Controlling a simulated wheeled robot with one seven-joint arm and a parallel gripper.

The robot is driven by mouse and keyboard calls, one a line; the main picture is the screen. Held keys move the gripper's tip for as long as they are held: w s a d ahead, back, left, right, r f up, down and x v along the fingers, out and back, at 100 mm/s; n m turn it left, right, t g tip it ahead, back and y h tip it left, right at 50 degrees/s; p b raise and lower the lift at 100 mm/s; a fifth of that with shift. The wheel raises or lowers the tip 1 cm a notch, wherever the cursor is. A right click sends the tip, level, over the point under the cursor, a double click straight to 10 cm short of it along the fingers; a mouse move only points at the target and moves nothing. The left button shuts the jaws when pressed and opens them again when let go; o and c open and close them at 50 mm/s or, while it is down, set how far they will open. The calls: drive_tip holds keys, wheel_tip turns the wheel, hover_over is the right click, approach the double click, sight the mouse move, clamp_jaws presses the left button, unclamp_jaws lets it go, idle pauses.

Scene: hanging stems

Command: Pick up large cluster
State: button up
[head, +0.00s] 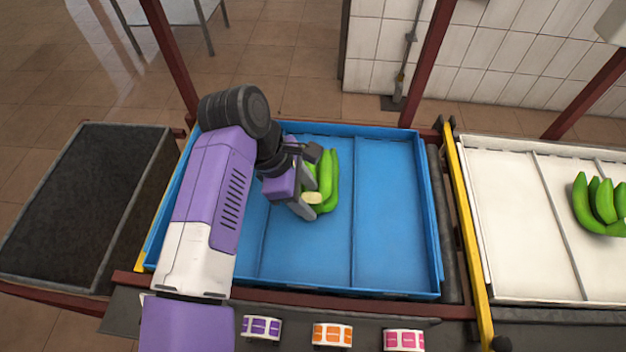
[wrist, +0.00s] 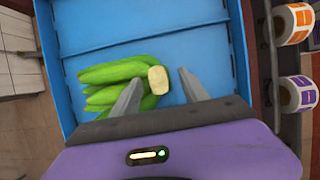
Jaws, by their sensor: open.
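A cluster of green bananas (head: 328,178) lies in the blue tray (head: 390,210) in the head view, partly hidden behind my gripper (head: 308,203). In the wrist view the green cluster (wrist: 112,76) spreads to the left, with its pale cut stem end (wrist: 158,80) to the right. My gripper (wrist: 158,90) is open, its two fingers on either side of the pale stem end. The left finger overlaps the bananas in the picture. I cannot tell whether either finger touches the cluster. Another green cluster (head: 600,203) lies in the white tray at the right.
The white tray (head: 505,230) stands right of the blue one, past a yellow rail (head: 463,220). A dark box (head: 85,200) stands at the left. Purple (head: 261,327), orange (head: 332,335) and pink (head: 404,340) label rolls line the front. The blue tray's right part is clear.

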clamp_jaws()
drive_tip(key=shift+r, duration=0.1)
drive_tip(key=shift+w+r, duration=0.1)
drive_tip(key=shift+r, duration=0.05)
